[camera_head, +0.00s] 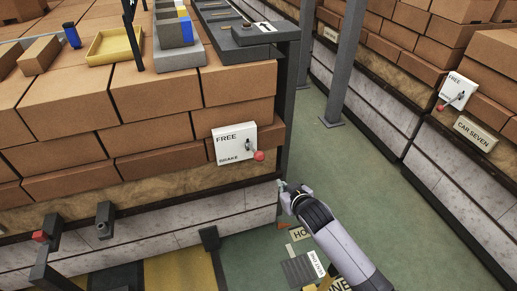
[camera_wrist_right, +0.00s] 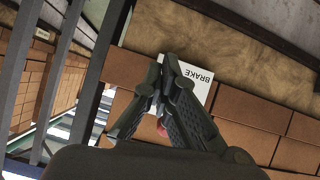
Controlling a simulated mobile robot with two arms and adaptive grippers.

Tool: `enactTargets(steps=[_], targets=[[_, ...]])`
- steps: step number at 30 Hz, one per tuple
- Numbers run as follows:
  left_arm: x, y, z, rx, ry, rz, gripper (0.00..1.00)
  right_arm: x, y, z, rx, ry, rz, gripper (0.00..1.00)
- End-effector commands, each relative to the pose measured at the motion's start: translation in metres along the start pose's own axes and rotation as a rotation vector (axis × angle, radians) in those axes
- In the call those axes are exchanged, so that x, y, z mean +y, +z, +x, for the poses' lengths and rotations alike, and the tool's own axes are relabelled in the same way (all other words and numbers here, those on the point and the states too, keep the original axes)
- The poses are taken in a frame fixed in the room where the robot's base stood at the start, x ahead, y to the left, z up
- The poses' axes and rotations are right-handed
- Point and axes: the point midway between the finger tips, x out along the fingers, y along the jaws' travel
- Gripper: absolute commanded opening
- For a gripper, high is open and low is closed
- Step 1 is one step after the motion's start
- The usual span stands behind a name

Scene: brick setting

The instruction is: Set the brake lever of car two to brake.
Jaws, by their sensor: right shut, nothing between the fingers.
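A white plate (camera_head: 224,147) lettered FREE at the top and BRAKE at the bottom is on the side of the near brick-loaded car. Its brake lever (camera_head: 250,147) points right and slightly down, ending in a red knob (camera_head: 259,156). No car number shows there. My right gripper (camera_head: 284,190) is below and right of the knob, shut and empty. In the right wrist view the plate (camera_wrist_right: 199,86) appears upside down beyond the closed fingertips (camera_wrist_right: 166,70). The knob (camera_wrist_right: 162,128) shows partly between the fingers' lower parts; contact cannot be told.
A similar lever plate (camera_head: 458,90) and a CAR SEVEN sign (camera_head: 474,137) are on the car at right. A dark post (camera_head: 347,60) stands between the cars. A yellow tray (camera_head: 112,46) sits atop the near bricks.

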Motion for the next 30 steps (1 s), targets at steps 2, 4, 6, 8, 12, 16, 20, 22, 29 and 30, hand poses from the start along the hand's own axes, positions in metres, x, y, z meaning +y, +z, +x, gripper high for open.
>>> enactTargets(steps=[2, 4, 6, 8, 12, 16, 20, 22, 29, 30], targets=[[0.000, 0.001, 0.006, 0.000, 0.000, 0.000, 0.40, -0.009, -0.069, -0.019, 0.107, -0.016, -0.029, 0.00], [0.000, 0.001, 0.007, 0.000, 0.000, 0.000, 0.40, -0.017, -0.109, -0.036, 0.169, -0.028, -0.046, 0.00], [0.000, 0.001, 0.009, 0.000, -0.001, 0.000, 0.40, -0.024, -0.137, -0.051, 0.214, -0.038, -0.057, 0.00], [0.000, 0.001, 0.009, -0.001, -0.001, 0.000, 0.40, -0.028, -0.150, -0.060, 0.238, -0.044, -0.063, 0.00], [0.000, 0.002, 0.009, -0.001, -0.001, 0.000, 0.40, -0.032, -0.161, -0.068, 0.255, -0.049, -0.068, 0.00], [0.000, 0.002, 0.009, -0.002, 0.000, 0.000, 0.40, -0.031, -0.161, -0.067, 0.255, -0.049, -0.067, 0.00], [0.000, 0.003, 0.009, -0.003, 0.000, 0.000, 0.40, -0.031, -0.161, -0.067, 0.255, -0.049, -0.067, 0.00], [0.000, 0.003, 0.009, -0.004, 0.000, 0.000, 0.40, -0.031, -0.162, -0.064, 0.255, -0.049, -0.067, 0.00], [0.000, 0.004, 0.009, -0.005, 0.000, 0.001, 0.40, -0.033, -0.170, -0.035, 0.254, -0.048, -0.067, 0.00], [0.000, 0.004, 0.009, -0.006, 0.000, 0.001, 0.40, -0.033, -0.172, -0.028, 0.254, -0.048, -0.067, 0.00]])
